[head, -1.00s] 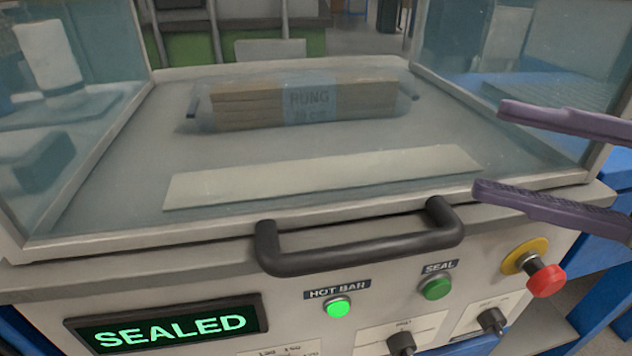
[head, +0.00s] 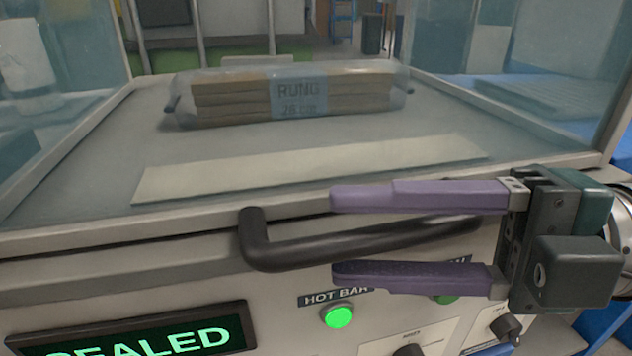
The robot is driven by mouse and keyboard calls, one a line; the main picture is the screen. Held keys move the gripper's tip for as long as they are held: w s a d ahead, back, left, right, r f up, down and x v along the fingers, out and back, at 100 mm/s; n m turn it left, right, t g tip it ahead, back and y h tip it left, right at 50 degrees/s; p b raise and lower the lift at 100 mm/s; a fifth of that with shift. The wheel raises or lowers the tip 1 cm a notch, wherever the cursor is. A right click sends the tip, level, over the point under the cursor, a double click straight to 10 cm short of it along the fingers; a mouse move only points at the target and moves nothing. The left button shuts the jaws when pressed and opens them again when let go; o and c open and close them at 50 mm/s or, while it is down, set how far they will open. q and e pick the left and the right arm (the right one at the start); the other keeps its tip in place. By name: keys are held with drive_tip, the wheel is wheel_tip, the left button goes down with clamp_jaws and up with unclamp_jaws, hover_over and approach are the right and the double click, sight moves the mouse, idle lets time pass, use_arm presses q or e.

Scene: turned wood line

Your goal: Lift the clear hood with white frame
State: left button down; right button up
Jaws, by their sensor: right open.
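The clear hood with white frame (head: 72,237) is down on the sealing machine, with a black bar handle (head: 262,250) along its front edge. My right gripper (head: 334,235) comes in from the right with its two purple fingers spread, one above and one below the handle bar in the picture. The fingers hide part of the handle's right half. I cannot tell whether they touch it. Under the hood a wrapped bundle of wooden rungs (head: 230,98) lies behind a pale flat strip (head: 300,172). My left gripper is not in view.
The machine's front panel holds a display (head: 130,336) reading SEALED, a lit green HOT BAR button (head: 338,316) and dark knobs (head: 506,327). My lower finger is close in front of the SEAL button (head: 446,298), which is partly hidden.

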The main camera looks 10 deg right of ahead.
drive_tip(key=shift+a, duration=0.1)
clamp_jaws()
idle(0.4)
idle(1.0)
